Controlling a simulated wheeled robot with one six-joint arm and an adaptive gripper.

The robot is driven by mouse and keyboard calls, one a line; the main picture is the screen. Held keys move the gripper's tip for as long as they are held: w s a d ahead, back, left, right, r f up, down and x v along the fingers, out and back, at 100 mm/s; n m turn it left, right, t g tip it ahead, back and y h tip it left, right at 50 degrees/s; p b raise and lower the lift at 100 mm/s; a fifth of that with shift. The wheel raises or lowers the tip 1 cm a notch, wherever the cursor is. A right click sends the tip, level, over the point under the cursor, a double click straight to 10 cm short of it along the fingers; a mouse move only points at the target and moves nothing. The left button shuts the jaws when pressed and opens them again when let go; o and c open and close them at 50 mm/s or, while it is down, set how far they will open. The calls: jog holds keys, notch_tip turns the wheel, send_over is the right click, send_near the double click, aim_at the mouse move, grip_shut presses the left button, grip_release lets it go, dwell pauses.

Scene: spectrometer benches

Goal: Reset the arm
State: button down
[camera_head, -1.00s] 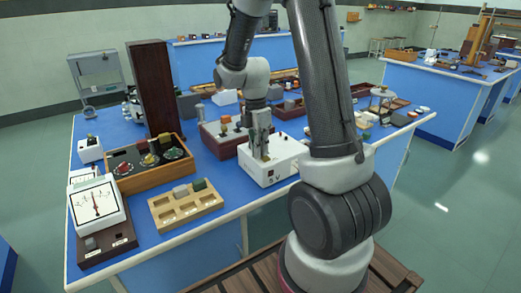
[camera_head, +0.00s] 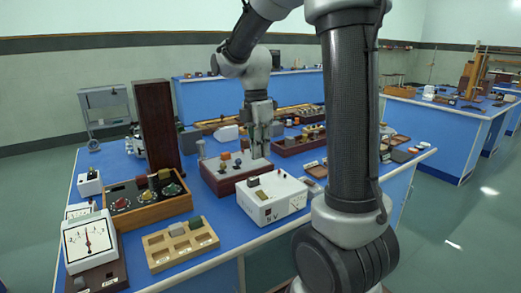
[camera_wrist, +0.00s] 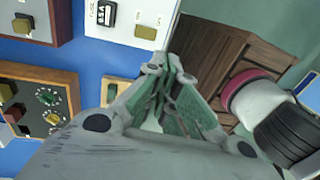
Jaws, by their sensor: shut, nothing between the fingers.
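My arm rises in front of the body camera, bends over at the top and hangs its gripper (camera_head: 262,150) down over the blue bench (camera_head: 215,262). The gripper is shut and empty. It is above and behind the white box marked 5 V (camera_head: 273,205), in front of part of the dark red box (camera_head: 232,178). In the wrist view the shut fingers (camera_wrist: 165,65) meet at the middle, with part of the white box (camera_wrist: 122,28) beyond them. Whether the fingertips clear the red box cannot be told for certain.
A tall dark wooden board (camera_head: 156,125) stands at the left. A knob box (camera_head: 147,203), a wooden block tray (camera_head: 160,252) and a white dial meter (camera_head: 88,242) fill the near left. Other blue benches (camera_head: 450,135) stand behind and right, with open floor between.

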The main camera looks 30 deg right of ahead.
dwell(0.5)
jog(key=s+r+m+t, duration=0.2)
jog(key=s+m+t, duration=0.1)
jog(key=s+m, duration=0.5)
jog(key=s+r+m+t, duration=0.3)
jog(key=s+m, duration=0.6)
jog(key=m, duration=0.1)
jog(key=shift+s+a+r, duration=0.25)
jog(key=shift+s, duration=0.05)
